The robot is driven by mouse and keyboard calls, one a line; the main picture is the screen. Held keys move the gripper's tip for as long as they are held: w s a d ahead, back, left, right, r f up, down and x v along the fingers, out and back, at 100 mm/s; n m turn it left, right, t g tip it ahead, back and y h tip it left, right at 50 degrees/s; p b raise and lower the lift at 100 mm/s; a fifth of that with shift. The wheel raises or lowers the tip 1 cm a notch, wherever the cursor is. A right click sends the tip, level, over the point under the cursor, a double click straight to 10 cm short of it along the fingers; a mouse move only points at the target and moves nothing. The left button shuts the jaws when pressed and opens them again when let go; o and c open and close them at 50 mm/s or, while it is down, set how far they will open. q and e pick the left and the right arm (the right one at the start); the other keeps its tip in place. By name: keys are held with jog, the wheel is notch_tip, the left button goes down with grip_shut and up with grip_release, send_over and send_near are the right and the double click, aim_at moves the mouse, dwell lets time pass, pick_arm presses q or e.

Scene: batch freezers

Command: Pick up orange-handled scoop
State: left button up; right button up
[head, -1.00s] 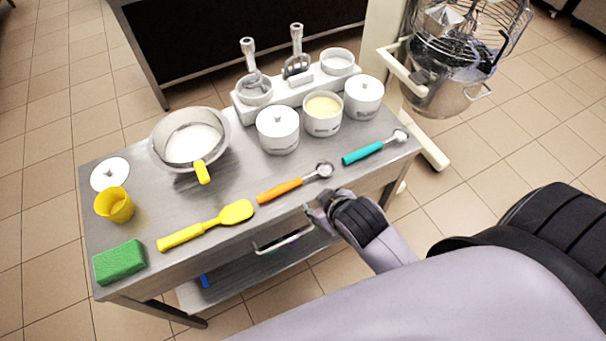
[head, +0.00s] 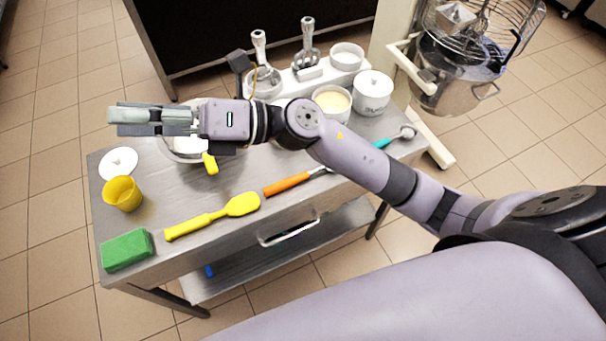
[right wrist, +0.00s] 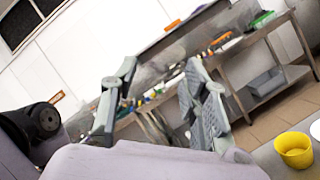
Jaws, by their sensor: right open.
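The orange-handled scoop (head: 288,184) lies on the steel table near its front edge in the head view, between the yellow spatula and the teal-handled scoop. Its metal bowl end is partly covered by my right arm. My right gripper (head: 112,122) is raised over the left part of the table, pointing left, well away from the scoop. In the right wrist view its two fingers (right wrist: 160,100) are apart with nothing between them. The left gripper is not in view.
On the table (head: 180,260) are a yellow spatula (head: 212,216), green sponge (head: 126,250), yellow cup (head: 123,194), steel pan (head: 185,150) partly hidden by my arm, teal-handled scoop (head: 384,143) and white pots (head: 373,92). A mixer (head: 455,85) stands at the right.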

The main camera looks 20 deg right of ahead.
notch_tip(320, 180, down, 4)
jog(key=s+a+r+n+g+h, duration=0.1)
jog(key=s+a+n+g+h, duration=0.15)
jog(key=n+g, duration=0.2)
jog(key=n+h+p, duration=0.4)
jog(key=n+h, duration=0.4)
jog(key=h, duration=1.1)
send_over(291, 179)
jog(key=shift+t, duration=0.35)
notch_tip(291, 179, down, 27)
jog(key=shift+d+f, duration=0.1)
notch_tip(291, 179, down, 5)
jog(key=shift+r+p, duration=0.1)
jog(key=shift+p, duration=0.8)
jog(key=shift+f, duration=0.25)
jog(key=shift+c, duration=0.4)
